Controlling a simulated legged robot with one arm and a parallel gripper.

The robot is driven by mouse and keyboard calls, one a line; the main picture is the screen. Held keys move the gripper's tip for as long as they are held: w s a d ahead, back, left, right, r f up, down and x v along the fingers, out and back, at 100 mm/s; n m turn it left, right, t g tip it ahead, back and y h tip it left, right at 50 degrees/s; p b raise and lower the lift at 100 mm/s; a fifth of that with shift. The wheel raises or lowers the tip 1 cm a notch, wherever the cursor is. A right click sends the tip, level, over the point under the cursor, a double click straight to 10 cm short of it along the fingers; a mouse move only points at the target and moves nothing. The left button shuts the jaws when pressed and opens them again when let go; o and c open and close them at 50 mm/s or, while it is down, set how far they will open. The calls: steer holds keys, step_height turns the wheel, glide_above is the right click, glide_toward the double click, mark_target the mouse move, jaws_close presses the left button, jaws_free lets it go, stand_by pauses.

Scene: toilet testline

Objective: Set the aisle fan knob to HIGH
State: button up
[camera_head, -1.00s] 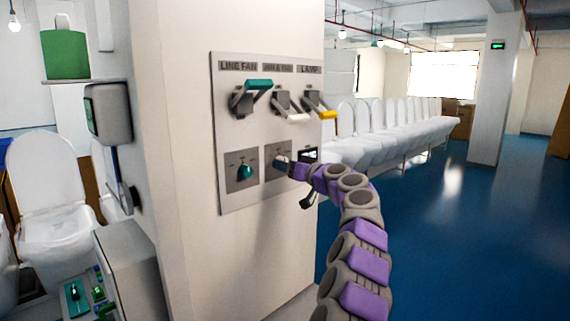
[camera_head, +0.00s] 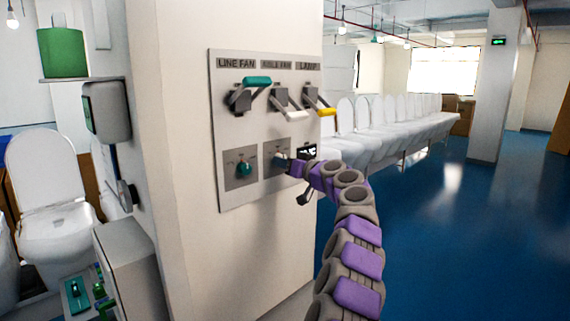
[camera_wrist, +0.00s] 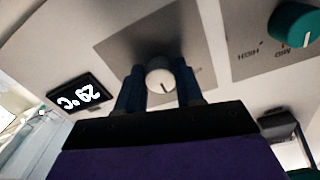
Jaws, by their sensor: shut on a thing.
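The aisle fan knob (camera_wrist: 160,75) is a small round white knob with a dark pointer line. It sits on a grey plate in the lower middle of the wall panel. In the wrist view, which looks upside down, the line points down toward my gripper. My gripper (camera_wrist: 160,88) is shut on the knob, one dark finger on each side. In the head view, my gripper (camera_head: 290,163) reaches the knob from the right and partly hides it. The markings around this knob cannot be read.
The panel (camera_head: 230,205) also holds a teal line fan knob (camera_head: 244,169) to the left and a small display (camera_head: 306,152) to the right. Three levers, teal (camera_head: 257,82), white (camera_head: 287,113) and yellow (camera_head: 321,111), stick out above. Blue floor (camera_head: 430,230) is open at right.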

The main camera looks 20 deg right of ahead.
steer(key=shift+c, duration=1.2)
steer(key=shift+m, duration=0.4)
steer(key=shift+s+r+m+g+p, duration=0.15)
steer(key=shift+m+p, duration=1.3)
steer(key=shift+m, duration=1.3)
steer(key=shift+w+r+m+g+p, duration=0.15)
steer(key=shift+m+p, duration=1.25)
steer(key=shift+m, duration=1.35)
steer(key=shift+s+f, duration=0.1)
steer(key=shift+f, duration=0.05)
steer(key=shift+a, duration=0.1)
